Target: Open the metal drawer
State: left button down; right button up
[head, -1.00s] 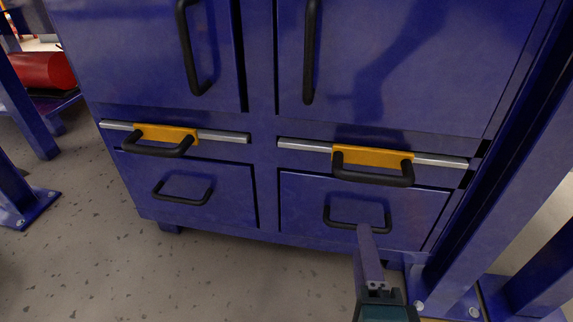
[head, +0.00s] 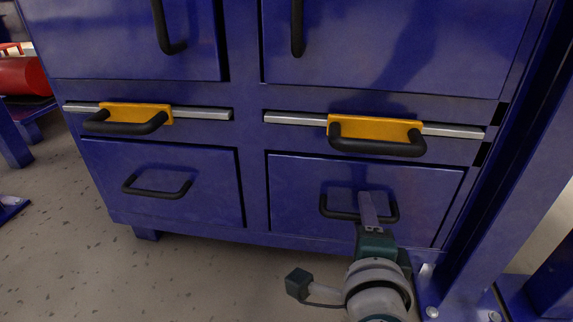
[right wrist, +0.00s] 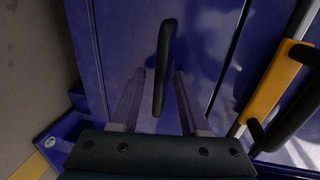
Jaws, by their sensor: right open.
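The metal drawer (head: 300,187) is the blue lower-right drawer of the cabinet in the head view, and its front looks flush with the cabinet. Its black bar handle (head: 340,216) also shows in the right wrist view (right wrist: 163,65). My right gripper (head: 367,205) is at this handle, coming from below. In the right wrist view its two fingers (right wrist: 155,95) are apart, one on each side of the handle bar, with gaps between. It is open and holds nothing. My left gripper is not in view.
Above the drawer runs a grey rail with a yellow slider (head: 375,129) and black handle. A second blue drawer (head: 215,180) is at left, with another yellow slider (head: 135,113) above. A blue post (head: 500,190) stands close at right. Speckled floor (head: 180,285) is clear in front.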

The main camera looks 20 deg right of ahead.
grip_shut()
dwell(0.4)
dwell(1.1)
